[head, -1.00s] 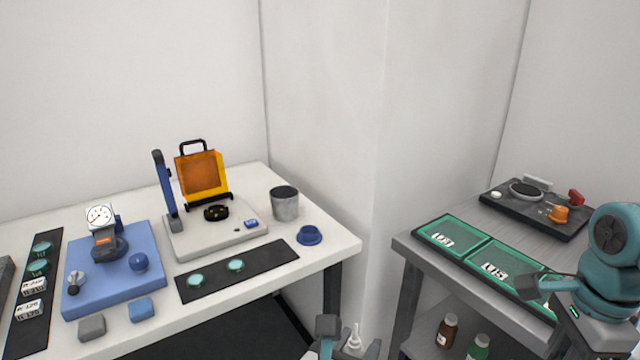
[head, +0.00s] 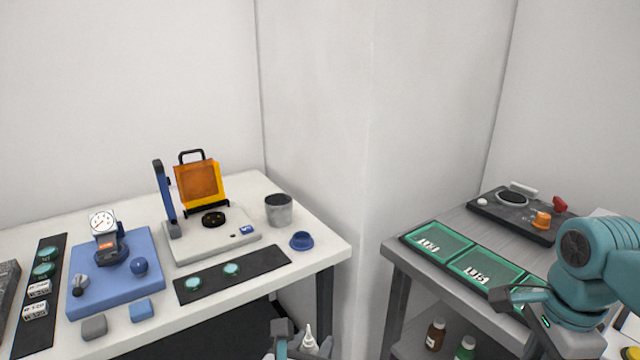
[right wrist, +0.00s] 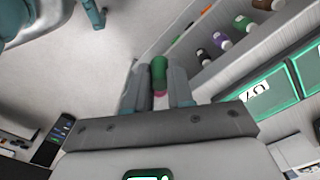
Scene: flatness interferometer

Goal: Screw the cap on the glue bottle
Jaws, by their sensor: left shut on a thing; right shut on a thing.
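The glue bottle (head: 309,340) shows at the bottom edge of the head view as a white pointed nozzle, pointing up and bare. Its body is cut off by the picture edge. My left gripper (head: 296,347) is shut on it, in front of the white table. My right gripper (head: 505,298) is at the right, over the front edge of the grey bench. In the right wrist view its fingers (right wrist: 158,88) are shut on a small pink piece, which looks like the cap (right wrist: 160,94). A green cylinder (right wrist: 159,72) shows just beyond; I cannot tell whether it is held too.
The white table holds an instrument with an orange screen (head: 201,181), a grey cup (head: 279,210), a blue dish (head: 301,241) and a blue plate (head: 115,270) with a dial gauge. Green trays (head: 442,243) lie on the grey bench. Several bottles (right wrist: 220,41) stand on its shelf.

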